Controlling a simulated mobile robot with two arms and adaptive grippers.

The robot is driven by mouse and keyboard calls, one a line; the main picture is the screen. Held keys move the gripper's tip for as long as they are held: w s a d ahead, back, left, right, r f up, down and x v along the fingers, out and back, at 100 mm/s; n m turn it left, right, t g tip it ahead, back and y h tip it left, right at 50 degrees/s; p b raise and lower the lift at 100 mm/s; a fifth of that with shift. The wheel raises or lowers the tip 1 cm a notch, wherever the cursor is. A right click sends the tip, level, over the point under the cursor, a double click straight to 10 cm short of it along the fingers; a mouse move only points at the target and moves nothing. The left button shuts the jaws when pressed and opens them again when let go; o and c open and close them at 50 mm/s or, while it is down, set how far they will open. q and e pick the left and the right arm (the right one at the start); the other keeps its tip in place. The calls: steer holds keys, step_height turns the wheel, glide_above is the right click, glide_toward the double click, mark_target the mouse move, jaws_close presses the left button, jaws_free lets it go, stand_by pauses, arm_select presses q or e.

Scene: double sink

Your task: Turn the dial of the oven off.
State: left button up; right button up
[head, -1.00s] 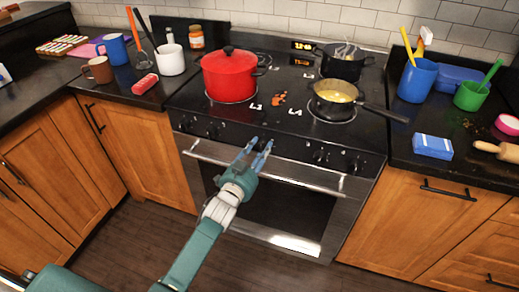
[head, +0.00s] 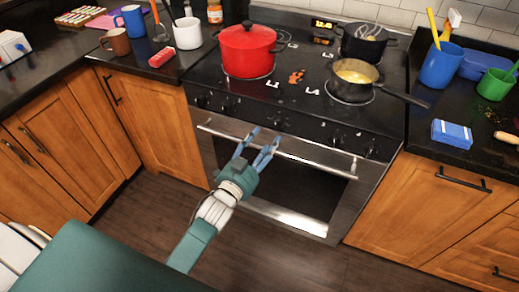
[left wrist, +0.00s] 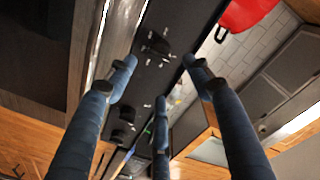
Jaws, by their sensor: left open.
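The oven (head: 270,165) has a black front panel with a row of dark dials. Two are at the left end, one (head: 277,123) is near the middle, and two (head: 335,140) are on the right. In the left wrist view, a dial (left wrist: 157,43) shows near the fingertips with others further along the panel. The dials' settings are too small to read. My left gripper (head: 266,138) is open and empty, its blue fingers in front of the oven's handle, just below the panel. In the left wrist view its fingers (left wrist: 160,78) are spread apart, touching no dial that I can see.
A red pot (head: 247,51) and a pan (head: 352,78) with yellow contents stand on the stovetop; the pan's handle sticks out to the right. The oven handle (head: 300,155) juts out below the dials. The floor (head: 290,262) before the oven is clear.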

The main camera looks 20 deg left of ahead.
arm_select(q)
steer(key=s, duration=0.3)
steer(key=shift+s+a+r, duration=0.1)
steer(key=shift+s+a, duration=0.05)
steer(key=shift+s, duration=0.2)
steer(key=s+f+n+g, duration=0.1)
steer(key=s+f+g, duration=0.25)
steer(key=f, duration=0.75)
steer(key=s+f+n+g+y, duration=0.15)
steer(key=s+f, duration=0.35)
steer(key=f, duration=0.5)
steer(key=s+f+g+h, duration=0.1)
steer(key=s+f+g, duration=0.25)
steer(key=f, duration=0.75)
steer(key=s+a+f+n+g, duration=0.1)
steer(key=s+f+g, duration=0.1)
steer(key=s+f, duration=0.5)
steer(key=s+f+n+g+y, duration=0.1)
steer(key=s+f+g, duration=0.2)
steer(key=s, duration=1.4)
steer(key=s+a+f+n+g, duration=0.1)
steer(key=s+f+g, duration=0.2)
steer(key=s+f, duration=0.8)
steer(key=shift+s+a, duration=0.35)
steer(key=shift+s, duration=0.25)
